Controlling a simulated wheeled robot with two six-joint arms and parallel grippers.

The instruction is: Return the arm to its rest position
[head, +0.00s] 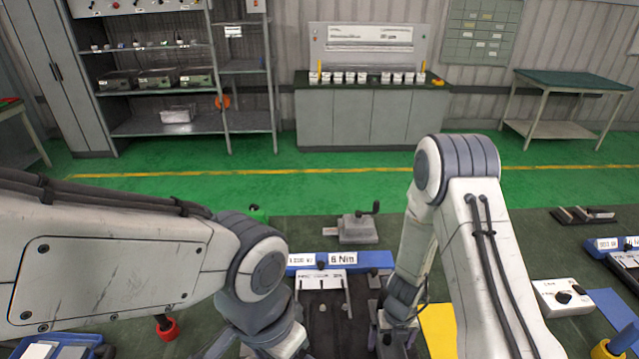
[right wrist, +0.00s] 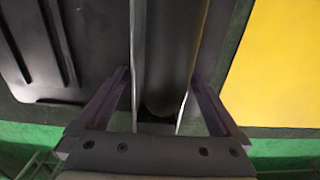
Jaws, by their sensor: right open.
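My right arm comes down on the right of the head view. Its gripper (head: 396,338) hangs low over the bench, beside the black tray and the yellow mat (head: 438,330). In the right wrist view the right gripper (right wrist: 165,60) has its jaws apart. A dark, rounded, long thing (right wrist: 172,70) shows between the fingers. I cannot tell whether they touch it. My left arm reaches in from the left to its wrist joints, and its fingers are out of the picture. I cannot make out a heating element for certain.
A blue block labelled "6 Nm" (head: 370,260) lies behind the black tray (head: 325,310). A grey clamp-like fixture (head: 357,230) stands farther back. A white box (head: 562,297) is on the right. Red (head: 167,328) and yellow (head: 612,347) handles show near the front.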

